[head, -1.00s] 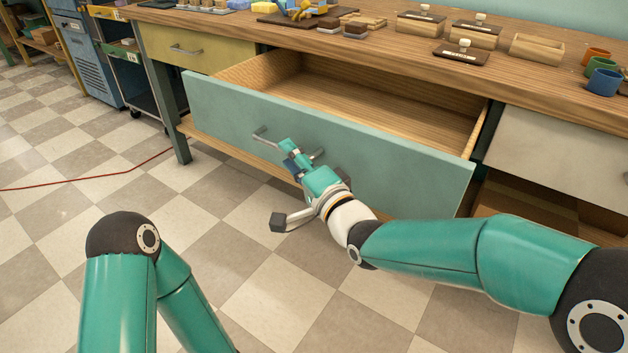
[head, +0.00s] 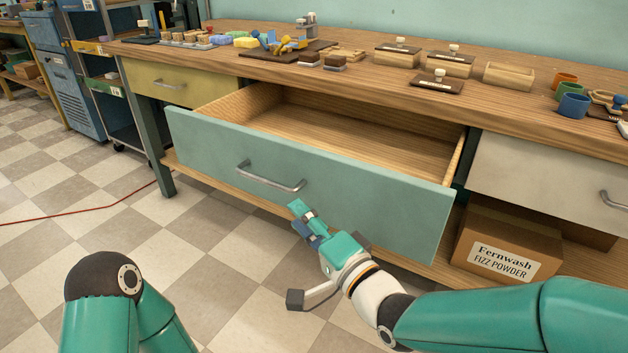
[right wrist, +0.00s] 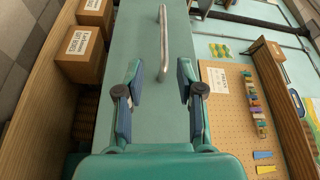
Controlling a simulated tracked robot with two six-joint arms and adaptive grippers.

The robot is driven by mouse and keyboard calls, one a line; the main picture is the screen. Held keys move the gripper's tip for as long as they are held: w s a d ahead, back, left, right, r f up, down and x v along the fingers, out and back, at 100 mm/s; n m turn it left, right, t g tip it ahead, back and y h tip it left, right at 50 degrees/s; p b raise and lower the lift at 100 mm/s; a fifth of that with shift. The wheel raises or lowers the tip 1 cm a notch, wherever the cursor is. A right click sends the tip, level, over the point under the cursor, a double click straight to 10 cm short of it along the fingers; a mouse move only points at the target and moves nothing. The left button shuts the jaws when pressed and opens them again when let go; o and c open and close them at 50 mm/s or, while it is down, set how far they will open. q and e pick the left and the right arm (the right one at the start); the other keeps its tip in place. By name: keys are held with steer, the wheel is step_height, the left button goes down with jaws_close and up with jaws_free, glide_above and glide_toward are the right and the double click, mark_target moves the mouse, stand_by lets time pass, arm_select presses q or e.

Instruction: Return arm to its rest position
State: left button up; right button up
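My right gripper (head: 306,222) is in front of the open teal drawer (head: 345,197), low and to the right of its metal handle (head: 270,177). In the right wrist view its two fingers (right wrist: 157,98) stand apart with nothing between them. The handle (right wrist: 163,42) shows ahead of the fingertips there, clear of them. The drawer is pulled out and its visible inside is empty. My left arm (head: 105,300) is folded at the lower left of the head view, and its gripper is out of the picture.
The wooden bench top (head: 350,75) holds soap blocks, wooden boxes and cups. A cardboard box (head: 508,246) labelled Fernwash Fizz Powder stands on the lower shelf. A red cable (head: 85,209) lies on the checkered floor at left. The floor before the drawer is open.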

steer(key=s+d+f+n+g+h+p, duration=0.1)
steer(key=d+f+g+h, duration=0.3)
steer(key=f, duration=0.8)
steer(key=d+f+n+g+h, duration=0.15)
steer(key=d+f, duration=0.45)
steer(key=f, duration=0.7)
steer(key=s+d+f+n+g+h, duration=0.1)
steer(key=s+d+f+g, duration=0.2)
steer(key=s+f, duration=0.35)
steer(key=s+d+f+n+g+h+p, duration=0.1)
steer(key=s+d+f+g, duration=0.15)
steer(key=s+f, duration=0.35)
steer(key=s+d+f+n+g+h, duration=0.1)
steer(key=s+d+f+g, duration=0.15)
steer(key=s+f, duration=0.4)
step_height(320, 180, up, 39)
steer(key=s+p, duration=0.1)
steer(key=p, duration=3.7)
steer(key=shift+s+d+r, duration=0.15)
steer(key=shift+s, duration=0.25)
